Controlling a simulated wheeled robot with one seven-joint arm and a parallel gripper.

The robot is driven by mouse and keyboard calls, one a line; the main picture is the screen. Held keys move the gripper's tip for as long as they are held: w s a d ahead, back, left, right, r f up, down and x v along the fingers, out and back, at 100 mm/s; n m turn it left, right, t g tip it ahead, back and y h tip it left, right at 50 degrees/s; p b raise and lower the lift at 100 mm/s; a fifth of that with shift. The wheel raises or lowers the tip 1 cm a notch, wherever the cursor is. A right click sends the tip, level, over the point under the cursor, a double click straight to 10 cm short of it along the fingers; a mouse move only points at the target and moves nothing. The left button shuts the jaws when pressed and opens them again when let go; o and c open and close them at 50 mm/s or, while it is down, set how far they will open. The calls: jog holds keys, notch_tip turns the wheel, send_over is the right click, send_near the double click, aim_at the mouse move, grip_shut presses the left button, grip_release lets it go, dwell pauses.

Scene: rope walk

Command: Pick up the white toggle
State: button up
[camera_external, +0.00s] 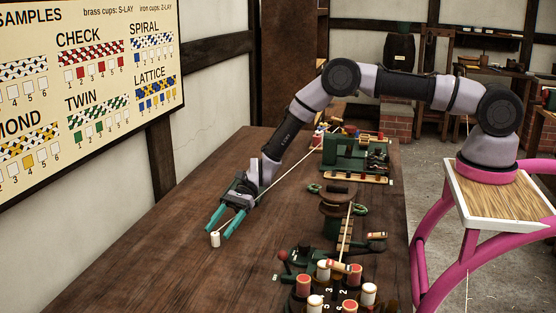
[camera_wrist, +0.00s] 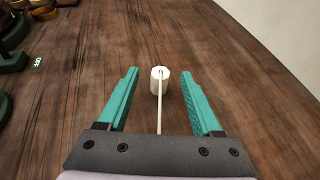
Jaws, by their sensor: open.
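The white toggle (camera_external: 215,240) is a small white cylinder near the front left of the brown table, seemingly upright on or just above the wood. A pale cord runs from it back past my gripper toward the machines. My gripper (camera_external: 222,226) has two teal fingers and is open, low over the table. In the wrist view the toggle (camera_wrist: 160,80) shows beyond and roughly between the fingertips of my gripper (camera_wrist: 160,75), with the cord running back between the fingers. No contact between fingers and toggle is visible.
A green machine (camera_external: 357,155) stands at the back of the table. A brown reel (camera_external: 338,200) stands mid-table. A numbered holder with several red-and-white bobbins (camera_external: 303,286) is at the front right. The wall with a sample board (camera_external: 85,90) borders the left. Table around the toggle is clear.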

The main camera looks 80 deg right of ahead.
jog(key=shift+w+a+f, duration=0.25)
jog(key=shift+a+f, duration=0.1)
jog(key=shift+a, duration=0.25)
jog(key=shift+c, duration=0.3)
grip_shut()
